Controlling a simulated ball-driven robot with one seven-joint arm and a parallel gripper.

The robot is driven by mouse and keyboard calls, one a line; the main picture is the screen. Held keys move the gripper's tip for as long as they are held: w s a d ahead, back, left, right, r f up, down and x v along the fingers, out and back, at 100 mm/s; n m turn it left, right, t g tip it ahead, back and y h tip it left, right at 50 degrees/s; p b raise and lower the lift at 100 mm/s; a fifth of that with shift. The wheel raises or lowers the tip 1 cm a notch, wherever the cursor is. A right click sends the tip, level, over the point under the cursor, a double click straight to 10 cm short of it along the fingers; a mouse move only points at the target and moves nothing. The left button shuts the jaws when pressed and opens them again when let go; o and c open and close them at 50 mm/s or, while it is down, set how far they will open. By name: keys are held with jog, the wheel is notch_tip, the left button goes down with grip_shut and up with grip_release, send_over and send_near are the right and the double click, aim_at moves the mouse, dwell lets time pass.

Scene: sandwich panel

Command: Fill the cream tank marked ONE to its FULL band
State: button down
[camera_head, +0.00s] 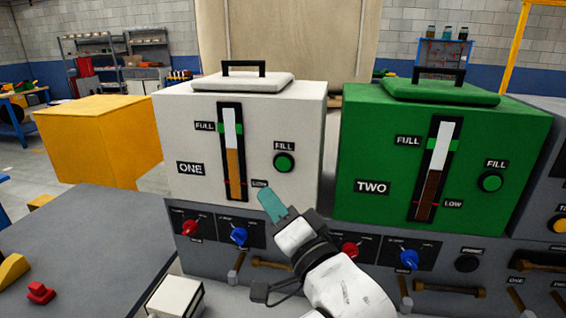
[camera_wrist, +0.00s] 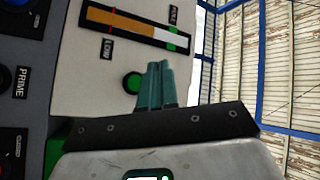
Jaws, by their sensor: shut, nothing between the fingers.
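The cream tank (camera_head: 175,125) marked ONE stands left of the green tank. Its upright gauge (camera_head: 234,165) shows orange fluid with white above; the orange top sits just below the green FULL band (camera_head: 239,145). The wrist view shows the gauge (camera_wrist: 125,25) sideways, its orange ending short of the green band (camera_wrist: 172,45). The round green FILL button (camera_head: 284,161) is right of the gauge; it also shows in the wrist view (camera_wrist: 132,82). My gripper (camera_head: 268,192) is shut and empty, its teal fingertips (camera_wrist: 158,66) close to the button. Whether they touch the tank is unclear.
The green tank (camera_head: 355,140) marked TWO has its own gauge and FILL button (camera_head: 490,181). Below the tanks, a grey panel carries red knobs (camera_head: 190,227), blue knobs (camera_head: 239,236) and handles. A grey table (camera_head: 90,240) with a red part (camera_head: 40,293) lies at left.

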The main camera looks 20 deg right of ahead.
jog(key=shift+w+d, duration=0.1)
dwell(0.3)
jog(key=b, duration=0.2)
send_near(271, 158)
jog(key=shift+w+a+r, duration=0.25)
jog(key=shift+w+a, duration=0.2)
jog(key=shift+w, duration=0.25)
jog(key=shift+w+a+r, duration=0.2)
jog(key=shift+w+a, duration=0.2)
jog(key=shift+w, duration=0.35)
jog(key=shift+w+d, duration=0.1)
dwell(0.9)
jog(key=shift+w+d+p, duration=0.2)
jog(key=shift+w+p, duration=0.05)
jog(key=shift+p, duration=0.05)
jog(key=shift+w+d, duration=0.25)
jog(key=shift+w, duration=0.05)
dwell(4.0)
